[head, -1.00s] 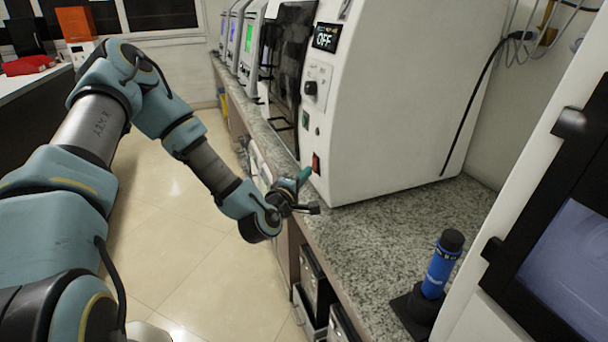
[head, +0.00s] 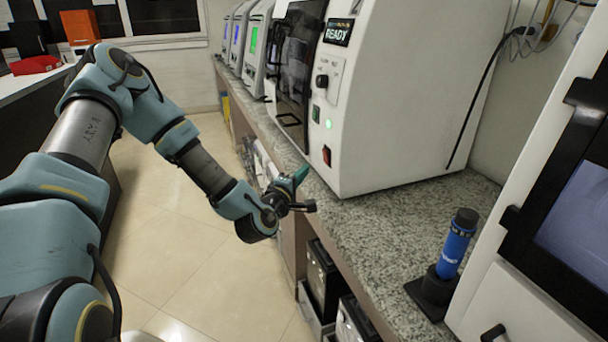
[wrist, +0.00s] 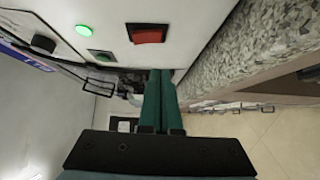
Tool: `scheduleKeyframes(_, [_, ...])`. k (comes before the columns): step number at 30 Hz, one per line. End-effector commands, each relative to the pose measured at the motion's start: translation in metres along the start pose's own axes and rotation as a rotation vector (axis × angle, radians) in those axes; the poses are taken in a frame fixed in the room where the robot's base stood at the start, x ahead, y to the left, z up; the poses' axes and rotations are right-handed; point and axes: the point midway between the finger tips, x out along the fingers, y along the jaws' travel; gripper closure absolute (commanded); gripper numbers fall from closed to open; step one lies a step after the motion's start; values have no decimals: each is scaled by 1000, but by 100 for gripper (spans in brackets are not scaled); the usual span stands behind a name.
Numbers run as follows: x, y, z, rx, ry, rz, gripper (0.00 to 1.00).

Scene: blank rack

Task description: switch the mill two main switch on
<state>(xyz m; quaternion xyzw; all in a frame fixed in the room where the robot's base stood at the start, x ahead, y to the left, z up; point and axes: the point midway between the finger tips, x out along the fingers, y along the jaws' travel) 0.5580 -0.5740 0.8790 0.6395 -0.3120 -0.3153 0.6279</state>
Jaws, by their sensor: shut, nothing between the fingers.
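The mill (head: 395,110) is a white machine on the granite counter, and its display (head: 338,32) reads READY. Its red main switch (head: 327,156) is low on the front panel, with a lit green lamp (head: 329,124) above it. In the wrist view the red switch (wrist: 150,36) and the glowing green lamp (wrist: 84,30) are near the top. My gripper (head: 300,175) is just off the panel, in front of and below the switch, not touching it. In the wrist view its green fingers (wrist: 160,85) are shut together with nothing between them.
A blue cylindrical tool (head: 456,245) stands in a black holder on the granite counter (head: 400,215). Another white machine with a dark window (head: 575,220) is at the right. More machines with lit screens (head: 253,38) line the counter behind. The floor at the left is clear.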

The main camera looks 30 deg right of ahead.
Motion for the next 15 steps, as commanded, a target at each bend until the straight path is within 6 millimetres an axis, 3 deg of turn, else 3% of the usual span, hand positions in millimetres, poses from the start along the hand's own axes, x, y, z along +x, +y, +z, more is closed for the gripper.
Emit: scheduleKeyframes(15, [-76, -13, 1, -2, -1, -1, 100])
